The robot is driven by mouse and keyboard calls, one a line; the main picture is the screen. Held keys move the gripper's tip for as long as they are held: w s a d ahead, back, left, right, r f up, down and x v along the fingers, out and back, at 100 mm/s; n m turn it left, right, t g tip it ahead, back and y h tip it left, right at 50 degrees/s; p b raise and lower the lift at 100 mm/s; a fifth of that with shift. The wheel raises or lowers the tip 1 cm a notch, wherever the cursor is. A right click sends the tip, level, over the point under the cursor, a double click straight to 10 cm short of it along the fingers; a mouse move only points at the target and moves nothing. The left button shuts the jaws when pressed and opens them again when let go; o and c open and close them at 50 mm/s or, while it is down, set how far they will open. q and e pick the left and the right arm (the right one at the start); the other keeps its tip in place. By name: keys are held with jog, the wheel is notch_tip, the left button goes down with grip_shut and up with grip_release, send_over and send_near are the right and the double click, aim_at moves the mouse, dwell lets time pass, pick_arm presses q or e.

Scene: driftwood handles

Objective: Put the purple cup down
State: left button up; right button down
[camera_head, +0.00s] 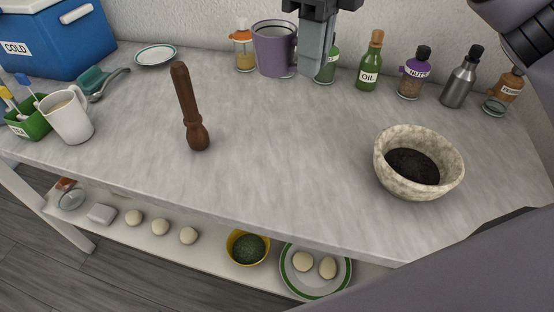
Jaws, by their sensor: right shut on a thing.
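The purple cup (275,52) is upright at the back of the counter, near the wall. My right gripper (314,66) comes down from above at the cup's right side and is shut on it, where the handle would be. The fingers hide the hold itself. The cup's base is at or very close to the counter top; I cannot tell whether it touches. My left gripper is not in view.
A yellow-filled jar (244,52) stands close left of the cup. A green bottle (331,62) is partly behind my gripper, with an oil bottle (369,66) further right. A wooden pestle (190,110) and stone mortar (436,180) stand in front. The counter's middle (290,140) is clear.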

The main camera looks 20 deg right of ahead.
jog(key=shift+r+m, duration=0.15)
jog(key=shift+m, duration=0.15)
jog(key=shift+s, duration=0.1)
jog(key=shift+f+b, duration=0.65)
jog(key=shift+f, duration=9.3)
jog(key=shift+f, duration=0.1)
jog(key=c, duration=1.1)
grip_release()
